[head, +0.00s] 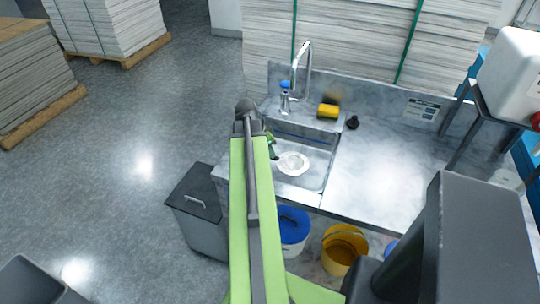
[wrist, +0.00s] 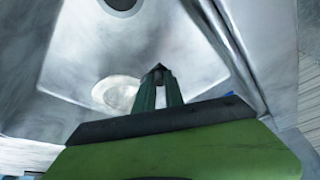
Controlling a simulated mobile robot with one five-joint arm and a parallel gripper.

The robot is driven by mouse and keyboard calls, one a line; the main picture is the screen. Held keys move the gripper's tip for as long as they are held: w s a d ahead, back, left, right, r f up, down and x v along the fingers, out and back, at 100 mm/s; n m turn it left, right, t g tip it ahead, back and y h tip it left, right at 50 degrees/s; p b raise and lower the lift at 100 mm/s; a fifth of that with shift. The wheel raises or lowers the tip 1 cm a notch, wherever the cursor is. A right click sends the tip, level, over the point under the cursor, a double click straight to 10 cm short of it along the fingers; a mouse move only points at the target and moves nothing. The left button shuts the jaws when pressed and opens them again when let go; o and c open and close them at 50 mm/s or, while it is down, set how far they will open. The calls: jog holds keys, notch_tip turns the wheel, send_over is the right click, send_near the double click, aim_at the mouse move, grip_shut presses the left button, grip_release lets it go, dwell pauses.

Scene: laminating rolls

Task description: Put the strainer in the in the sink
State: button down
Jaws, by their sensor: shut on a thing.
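The strainer (head: 293,163) is a pale, round, shallow piece that shows over the front part of the steel sink (head: 318,178). In the wrist view the strainer (wrist: 112,93) is a whitish disc just left of my fingertips. My gripper (head: 273,147) is over the left side of the basin, partly hidden by my arm. In the wrist view its green fingers (wrist: 158,75) are close together, shut on the strainer's edge. The contact itself is partly hidden by the fingers. The sink's dark round drain (wrist: 122,4) shows at the top of the wrist view.
A tall faucet (head: 302,68) stands behind the basin. A yellow sponge (head: 328,111) and a small black object (head: 352,122) sit at its back right. The counter on the right (head: 390,180) is clear. A yellow bucket (head: 343,248) and a grey bin (head: 198,210) stand below.

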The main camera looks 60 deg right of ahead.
jog(key=shift+f, duration=0.1)
jog(key=c, duration=1.4)
grip_release()
jog(key=shift+c, duration=0.2)
jog(key=p+v, duration=1.1)
jog(key=v, duration=0.1)
jog(key=shift+r, duration=0.25)
jog(key=shift+w, duration=0.15)
